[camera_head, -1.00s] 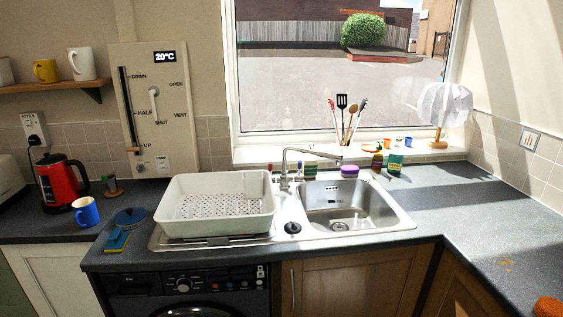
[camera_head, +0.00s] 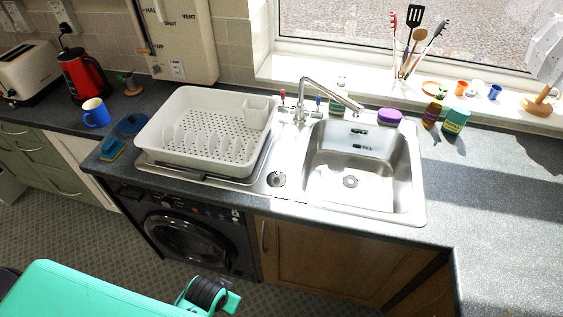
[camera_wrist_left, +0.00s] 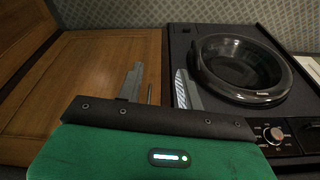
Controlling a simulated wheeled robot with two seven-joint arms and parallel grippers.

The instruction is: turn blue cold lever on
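The blue cold lever (camera_head: 318,103) stands upright on the right side of the chrome tap (camera_head: 302,105), behind the sink. The red lever (camera_head: 282,98) stands on the tap's left side. The tap spout arches toward the right, over the basin. My left arm comes in at the bottom left of the head view, low in front of the counter and well apart from the tap. In the left wrist view my left gripper (camera_wrist_left: 160,86) has its two fingers apart with nothing between them, facing the cabinet and washing machine fronts. My right gripper is not in view.
A white dish rack (camera_head: 205,140) stands left of the steel sink (camera_head: 362,165). A purple-lidded tub (camera_head: 390,117) and bottles (camera_head: 434,108) stand behind and right of the basin. Utensils (camera_head: 411,45) stand on the windowsill. The right counter is largely clear.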

